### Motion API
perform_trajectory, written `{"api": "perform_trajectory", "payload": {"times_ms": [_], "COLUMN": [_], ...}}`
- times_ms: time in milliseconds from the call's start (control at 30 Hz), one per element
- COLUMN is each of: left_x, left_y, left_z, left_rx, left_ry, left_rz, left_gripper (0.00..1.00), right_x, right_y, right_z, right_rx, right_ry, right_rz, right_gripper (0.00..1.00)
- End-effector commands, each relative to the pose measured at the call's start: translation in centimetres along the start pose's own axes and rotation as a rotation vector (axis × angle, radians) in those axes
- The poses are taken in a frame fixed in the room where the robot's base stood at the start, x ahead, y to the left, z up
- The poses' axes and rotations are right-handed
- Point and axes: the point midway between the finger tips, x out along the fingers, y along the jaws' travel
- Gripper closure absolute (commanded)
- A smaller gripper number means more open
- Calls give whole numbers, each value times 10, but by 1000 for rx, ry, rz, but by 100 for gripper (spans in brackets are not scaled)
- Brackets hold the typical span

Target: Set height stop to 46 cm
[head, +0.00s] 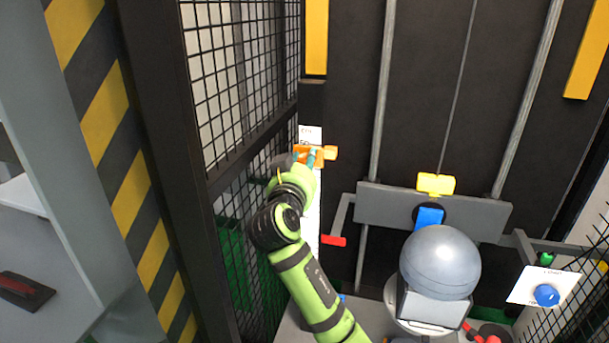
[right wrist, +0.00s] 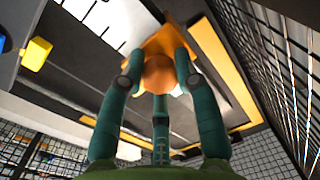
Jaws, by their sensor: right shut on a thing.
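The orange height stop (head: 330,153) sits on the white scale strip (head: 309,132) in the head view, just below a printed mark that looks like 50. The exact reading is too small to tell. My right gripper (head: 311,157) is at the stop, its teal fingers on it. In the right wrist view the fingers close around the stop's round orange knob (right wrist: 158,73). The white scale with dark ticks (right wrist: 103,18) shows behind the stop there. The stop's edge against the scale is partly hidden by the gripper. My left gripper is not in view.
A grey carriage plate (head: 385,207) with a yellow block (head: 436,184) hangs between the rails, right of my arm. A grey ball (head: 440,262) is below it. A red-tipped lever (head: 333,241) and black mesh (head: 235,85) are close to my arm. A blue button (head: 546,295) is at right.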

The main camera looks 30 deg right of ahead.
Motion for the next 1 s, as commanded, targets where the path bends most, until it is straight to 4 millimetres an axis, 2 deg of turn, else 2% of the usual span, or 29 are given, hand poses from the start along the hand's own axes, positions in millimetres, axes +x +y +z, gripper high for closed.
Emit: {"api": "perform_trajectory", "payload": {"times_ms": [33, 100, 467, 500, 533, 867, 1000], "left_x": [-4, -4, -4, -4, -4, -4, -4], "left_y": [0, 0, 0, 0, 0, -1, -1], "left_z": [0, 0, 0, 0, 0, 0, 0], "left_rx": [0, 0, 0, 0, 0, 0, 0], "left_ry": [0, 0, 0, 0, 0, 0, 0], "left_rz": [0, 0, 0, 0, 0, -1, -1], "left_gripper": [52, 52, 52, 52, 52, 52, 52], "right_x": [0, 0, 0, 0, 0, -1, -11], "right_y": [-1, -2, -2, -2, -2, -2, -2], "right_z": [-8, -11, -12, -11, -11, -10, -9], "right_rx": [3, 2, 1, 1, 1, 0, 0], "right_ry": [5, 6, 6, 6, 6, 3, 1], "right_rz": [-1, -1, -1, -1, -1, -1, -2], "right_gripper": [100, 100, 100, 56, 44, 44, 44]}}
